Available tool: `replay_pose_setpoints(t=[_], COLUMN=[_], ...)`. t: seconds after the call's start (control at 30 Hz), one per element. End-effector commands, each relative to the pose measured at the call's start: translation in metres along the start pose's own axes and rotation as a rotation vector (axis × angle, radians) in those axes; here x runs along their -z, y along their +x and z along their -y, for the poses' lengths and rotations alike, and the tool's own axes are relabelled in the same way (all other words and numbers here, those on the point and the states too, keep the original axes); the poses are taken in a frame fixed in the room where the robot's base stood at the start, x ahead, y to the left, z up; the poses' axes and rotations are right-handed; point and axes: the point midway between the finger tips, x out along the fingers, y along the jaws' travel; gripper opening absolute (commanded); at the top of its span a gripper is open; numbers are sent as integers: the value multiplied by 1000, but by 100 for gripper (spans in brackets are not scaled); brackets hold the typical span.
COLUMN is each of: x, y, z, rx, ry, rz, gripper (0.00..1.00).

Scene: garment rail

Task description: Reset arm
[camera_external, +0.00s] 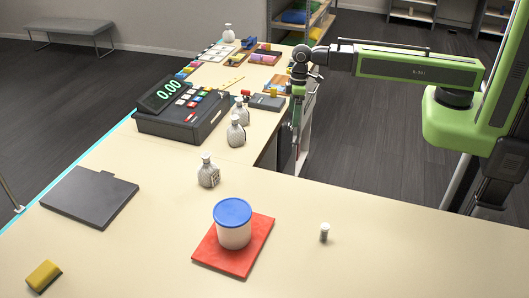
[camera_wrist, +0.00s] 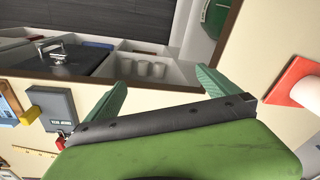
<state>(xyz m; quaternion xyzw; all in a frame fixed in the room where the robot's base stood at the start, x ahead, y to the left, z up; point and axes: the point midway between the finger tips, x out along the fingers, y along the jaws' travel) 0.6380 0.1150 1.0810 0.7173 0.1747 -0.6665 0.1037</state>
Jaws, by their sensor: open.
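My arm (camera_external: 420,68) reaches left from its green mount, about level, in the external view. My gripper (camera_external: 296,125) hangs down at its end, close to the inner edge of the counter. In the wrist view, the two green fingers of my gripper (camera_wrist: 160,82) stand wide apart with nothing between them. Beyond them are a lower shelf and several white cups (camera_wrist: 150,69), apart from the fingers. The finger tips are small and hard to make out in the external view.
The counter (camera_external: 290,205) carries a cash register (camera_external: 185,108), several pale bottles (camera_external: 208,172), and a white tub with a blue lid (camera_external: 233,228) on a red mat (camera_external: 253,255). A small grey cylinder (camera_external: 324,233) stands to its right. Floor (camera_external: 375,120) shows under my arm.

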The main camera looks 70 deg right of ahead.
Motion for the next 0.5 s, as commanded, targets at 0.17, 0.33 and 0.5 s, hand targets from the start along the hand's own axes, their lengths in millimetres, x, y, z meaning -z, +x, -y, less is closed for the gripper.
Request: replay_pose_setpoints(t=[0.17,0.33,0.5], x=[-91,-105,-103], y=[-12,-14,-14], z=[-68,-81,-80], rx=[-84,-103,-102], ry=[330,402,398], rz=[61,74,74], gripper=[100,100,100])
